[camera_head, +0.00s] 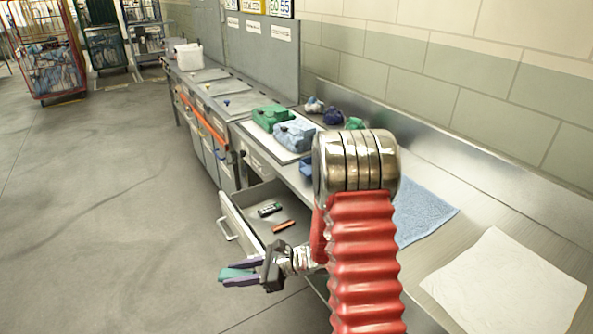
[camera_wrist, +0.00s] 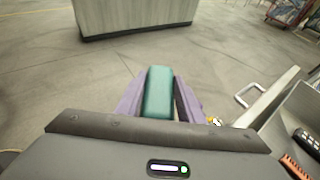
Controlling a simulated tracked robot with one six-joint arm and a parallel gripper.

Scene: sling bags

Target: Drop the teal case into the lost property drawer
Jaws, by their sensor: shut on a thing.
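My gripper (camera_head: 238,278) is shut on the teal case (camera_wrist: 158,92), which sits between its purple fingers in the wrist view. In the head view the teal case (camera_head: 236,272) shows at the fingertips, to the left of the open drawer. The drawer (camera_head: 229,208) is pulled out from under the counter. In it lie a dark handheld device (camera_head: 270,210) and an orange item (camera_head: 284,226). In the wrist view the drawer (camera_wrist: 268,98) is at the right, and the case is outside it, over the floor side. Part of the drawer is hidden behind my arm.
On the counter stand a green bag (camera_head: 271,116) and a light blue bag (camera_head: 294,134) on a white tray. A blue cloth (camera_head: 424,212) and a white cloth (camera_head: 505,285) lie farther right. The floor left of the drawer is clear. A wire cart (camera_head: 50,58) stands far back left.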

